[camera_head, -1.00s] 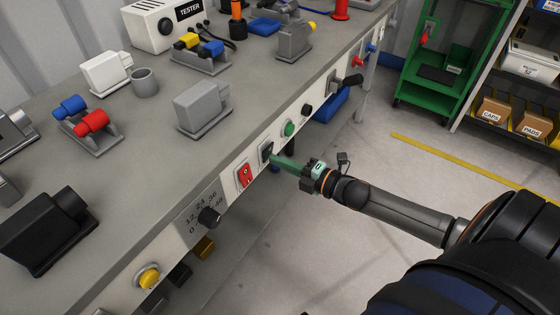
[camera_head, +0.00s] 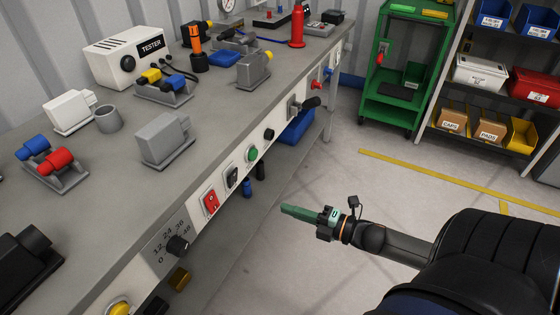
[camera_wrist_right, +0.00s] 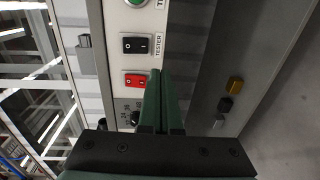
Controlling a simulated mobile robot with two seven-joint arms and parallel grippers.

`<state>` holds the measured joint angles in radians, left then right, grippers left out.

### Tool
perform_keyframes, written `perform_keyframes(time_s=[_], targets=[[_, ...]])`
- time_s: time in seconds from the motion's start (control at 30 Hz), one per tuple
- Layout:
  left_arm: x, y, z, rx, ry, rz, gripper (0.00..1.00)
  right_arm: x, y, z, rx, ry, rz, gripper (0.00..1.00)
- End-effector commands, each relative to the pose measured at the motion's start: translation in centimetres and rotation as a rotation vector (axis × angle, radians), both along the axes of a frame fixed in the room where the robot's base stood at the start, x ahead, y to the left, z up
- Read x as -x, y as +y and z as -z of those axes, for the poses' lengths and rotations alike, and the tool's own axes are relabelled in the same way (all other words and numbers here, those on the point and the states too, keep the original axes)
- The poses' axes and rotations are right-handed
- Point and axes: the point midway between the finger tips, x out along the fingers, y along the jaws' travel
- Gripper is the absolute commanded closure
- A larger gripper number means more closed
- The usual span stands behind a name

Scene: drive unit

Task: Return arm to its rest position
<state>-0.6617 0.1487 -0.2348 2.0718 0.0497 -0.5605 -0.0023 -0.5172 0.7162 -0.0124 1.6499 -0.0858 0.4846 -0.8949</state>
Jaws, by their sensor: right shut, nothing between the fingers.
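My right gripper (camera_head: 290,210) is in the head view, in front of the bench's front panel and over the floor. Its green fingers are shut with nothing between them, pointing left toward the panel, and clear of it. In the right wrist view the same shut fingers (camera_wrist_right: 163,92) point at the panel. A red rocker switch (camera_head: 211,201) and a black rocker switch (camera_head: 232,177) sit on the panel beyond the fingertips. They also show in the wrist view as the red switch (camera_wrist_right: 134,80) and the black switch (camera_wrist_right: 135,45). My left gripper is not in view.
The grey workbench (camera_head: 120,210) carries a tester box (camera_head: 128,52) and several fixtures. Its panel has a green button (camera_head: 253,153) and a dark knob (camera_head: 178,246). A green cart (camera_head: 392,110) and a shelf rack (camera_head: 480,150) stand at the back right. The floor between is open.

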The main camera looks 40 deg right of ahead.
Motion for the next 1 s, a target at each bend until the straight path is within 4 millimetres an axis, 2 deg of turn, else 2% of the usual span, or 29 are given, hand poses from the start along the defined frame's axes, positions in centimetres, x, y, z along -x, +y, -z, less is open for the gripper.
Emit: perform_keyframes(time_s=[0.73,0.87,1.0], targets=[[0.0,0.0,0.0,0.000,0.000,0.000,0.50,0.4,0.3,0.4,-0.027,0.020,0.013,1.00],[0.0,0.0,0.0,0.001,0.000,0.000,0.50,1.2,2.4,2.4,-0.187,0.147,0.099,1.00],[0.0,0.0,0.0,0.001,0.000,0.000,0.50,3.1,7.0,5.7,-0.519,0.401,0.275,1.00]])
